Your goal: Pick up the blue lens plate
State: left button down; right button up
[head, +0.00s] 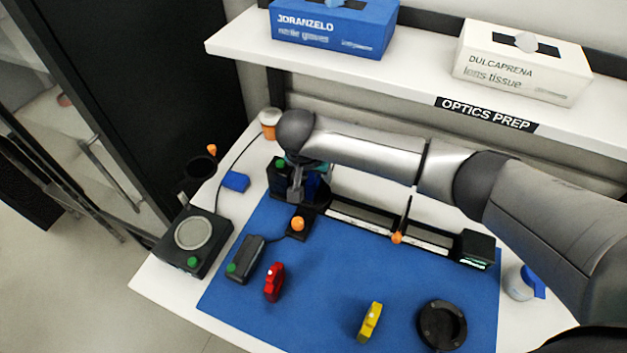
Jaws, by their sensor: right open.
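My right arm reaches in from the right over the bench. My right gripper (297,192) points down at the left end of the black optical rail (375,224) and is open. A dark blue piece (317,184), apparently the blue lens plate, stands right beside the fingers at that end. The wrist and fingers partly hide it, and I cannot tell whether they touch it. A red lens plate (273,282) and a yellow lens plate (370,322) stand upright on the blue mat (320,290). My left gripper is not in view.
A small flat blue block (236,182) lies left of the mat, near a round-topped device (192,241). A black box with a green button (245,260) and a black ring (441,325) are on the mat. A shelf (330,65) with two boxes hangs behind.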

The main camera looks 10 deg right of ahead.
jog(key=shift+w+f, duration=0.1)
jog(key=shift+f, duration=0.1)
grip_shut()
dwell(0.3)
